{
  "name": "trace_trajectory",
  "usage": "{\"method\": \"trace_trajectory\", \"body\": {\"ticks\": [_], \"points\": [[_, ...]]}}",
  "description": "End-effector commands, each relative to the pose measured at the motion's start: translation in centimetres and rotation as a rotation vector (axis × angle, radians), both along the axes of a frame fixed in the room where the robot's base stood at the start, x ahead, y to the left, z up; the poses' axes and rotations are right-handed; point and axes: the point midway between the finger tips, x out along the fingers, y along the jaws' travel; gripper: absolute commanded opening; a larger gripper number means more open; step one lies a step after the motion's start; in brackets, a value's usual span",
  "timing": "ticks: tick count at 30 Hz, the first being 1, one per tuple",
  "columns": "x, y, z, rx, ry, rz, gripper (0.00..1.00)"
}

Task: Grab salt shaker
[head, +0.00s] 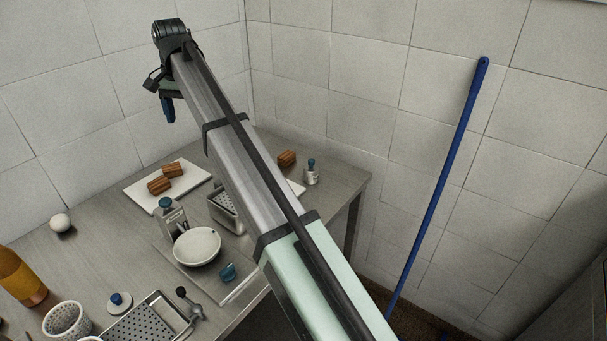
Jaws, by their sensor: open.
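A small grey-white shaker-like container with a blue top (311,173) stands near the right back of the metal table; it may be the salt shaker, but it is too small to be sure. Another squat white piece with a blue knob (118,302) sits at the front left. My gripper (168,108) is at the far end of my raised arm, high above the back left of the table. It points down, open, with nothing seen in it. It is well apart from both pieces. My arm crosses the middle of the view and hides part of the table.
A white board (140,197) holds brown blocks (160,185). A white bowl (197,246), a perforated metal tray (140,325), a white perforated basket (66,320), an orange bottle (20,278) and a white ball (61,223) crowd the table. A blue pole (440,185) leans on the tiled wall.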

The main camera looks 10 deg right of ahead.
Motion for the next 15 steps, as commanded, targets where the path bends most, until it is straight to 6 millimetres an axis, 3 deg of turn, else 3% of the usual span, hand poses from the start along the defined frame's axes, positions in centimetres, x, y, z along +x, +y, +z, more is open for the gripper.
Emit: {"method": "trace_trajectory", "body": {"ticks": [1, 3, 9, 15], "points": [[0.8, -2.8, -0.1, -0.002, 0.004, -0.086, 0.84], [1.8, -6.2, -0.1, -0.002, 0.009, -0.208, 0.84], [3.7, -16.0, -0.1, -0.007, 0.023, -0.557, 0.84], [4.3, -24.8, -0.1, -0.011, 0.035, -0.875, 0.84]]}}
